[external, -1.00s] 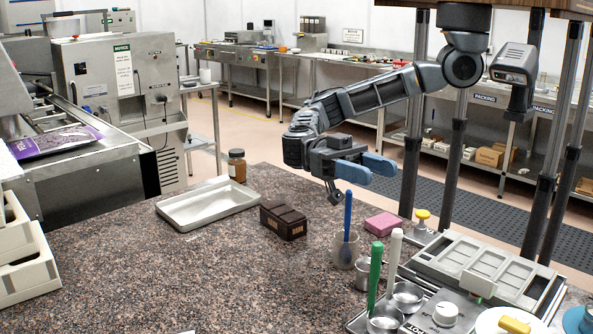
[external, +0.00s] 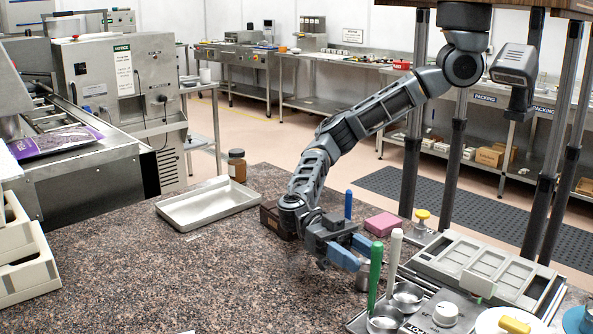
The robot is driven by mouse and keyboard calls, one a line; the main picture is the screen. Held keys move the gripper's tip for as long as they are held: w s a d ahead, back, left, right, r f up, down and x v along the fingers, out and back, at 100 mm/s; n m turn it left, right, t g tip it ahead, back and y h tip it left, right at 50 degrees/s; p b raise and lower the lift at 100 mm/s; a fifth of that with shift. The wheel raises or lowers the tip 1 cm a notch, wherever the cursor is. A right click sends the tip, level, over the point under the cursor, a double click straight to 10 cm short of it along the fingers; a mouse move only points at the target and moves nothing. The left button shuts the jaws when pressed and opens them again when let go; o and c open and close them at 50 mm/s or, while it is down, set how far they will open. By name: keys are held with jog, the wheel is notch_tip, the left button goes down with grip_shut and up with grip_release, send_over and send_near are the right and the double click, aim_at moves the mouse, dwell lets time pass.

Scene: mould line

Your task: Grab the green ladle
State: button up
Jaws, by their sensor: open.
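The green ladle (external: 375,272) stands upright at the front right, its green handle up and its metal bowl (external: 385,319) low on the metal tray. My gripper (external: 354,254) is open and empty, with blue fingers, just left of the green handle and above the counter. The fingers point toward the handle. A gap to the handle seems to remain, but the exact depth is hard to tell.
A white-handled ladle (external: 394,262) stands close right of the green one. A blue handle (external: 348,205) shows behind my gripper, its cup hidden. A pink block (external: 383,224) and mould tray (external: 480,262) lie behind. The counter's front left (external: 210,285) is clear.

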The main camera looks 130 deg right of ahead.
jog(key=w+a+p, duration=0.1)
jog(key=a, duration=0.5)
jog(key=shift+w+a+f, duration=0.15)
jog(key=shift+c, duration=0.4)
grip_shut()
